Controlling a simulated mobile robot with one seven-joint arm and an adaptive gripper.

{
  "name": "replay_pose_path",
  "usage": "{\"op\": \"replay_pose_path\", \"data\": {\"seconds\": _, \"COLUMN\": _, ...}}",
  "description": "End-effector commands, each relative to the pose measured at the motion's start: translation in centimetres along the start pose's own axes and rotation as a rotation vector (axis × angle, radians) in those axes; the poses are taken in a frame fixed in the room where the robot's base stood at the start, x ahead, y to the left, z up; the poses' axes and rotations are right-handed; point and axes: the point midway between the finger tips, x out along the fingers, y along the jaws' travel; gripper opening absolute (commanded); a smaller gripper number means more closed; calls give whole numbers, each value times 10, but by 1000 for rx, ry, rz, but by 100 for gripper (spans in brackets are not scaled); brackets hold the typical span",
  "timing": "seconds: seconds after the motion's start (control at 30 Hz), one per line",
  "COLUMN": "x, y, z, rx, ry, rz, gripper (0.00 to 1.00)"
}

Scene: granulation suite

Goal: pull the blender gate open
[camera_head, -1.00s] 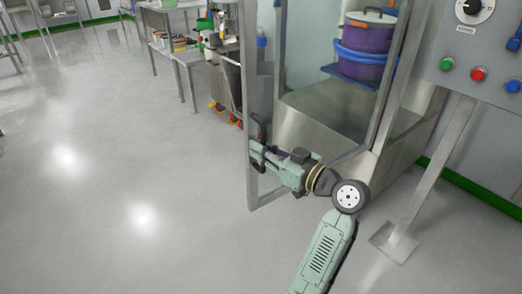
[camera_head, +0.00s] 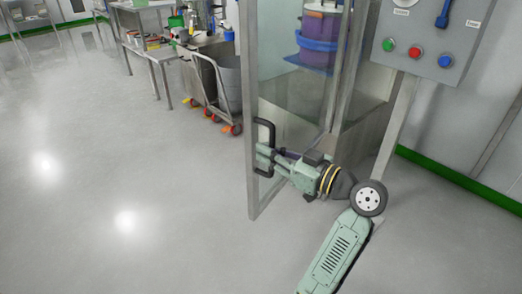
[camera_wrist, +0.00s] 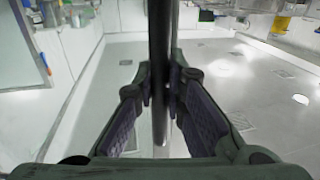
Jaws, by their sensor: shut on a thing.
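The blender gate (camera_head: 251,110) is a glass panel in a metal frame, standing swung out from the blender enclosure in the head view. Its black handle (camera_head: 271,131) is a vertical bar near the free edge. My gripper (camera_head: 264,156) is shut on the lower part of the handle. In the wrist view, the dark handle bar (camera_wrist: 160,70) stands upright between the two fingers of my gripper (camera_wrist: 160,98).
A purple and blue drum (camera_head: 318,40) sits inside the enclosure. A control panel (camera_head: 425,40) with green, red and blue buttons is at the upper right. A wheeled cart with a bin (camera_head: 222,85) stands behind the gate. The floor (camera_head: 120,200) to the left is clear.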

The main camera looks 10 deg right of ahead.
Motion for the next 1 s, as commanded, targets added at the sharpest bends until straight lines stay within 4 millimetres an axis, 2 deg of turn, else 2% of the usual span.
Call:
{"op": "replay_pose_path", "data": {"seconds": 0.23, "x": -9, "y": 2, "z": 0, "rx": 1, "ry": 0, "rz": -2, "gripper": 0}}
{"op": "replay_pose_path", "data": {"seconds": 0.67, "x": -10, "y": 2, "z": 0, "rx": 1, "ry": -1, "rz": -4, "gripper": 0}}
{"op": "replay_pose_path", "data": {"seconds": 0.7, "x": -10, "y": 2, "z": 0, "rx": 1, "ry": -1, "rz": -4, "gripper": 12}}
{"op": "replay_pose_path", "data": {"seconds": 1.0, "x": -10, "y": 2, "z": 0, "rx": 0, "ry": -1, "rz": -3, "gripper": 32}}
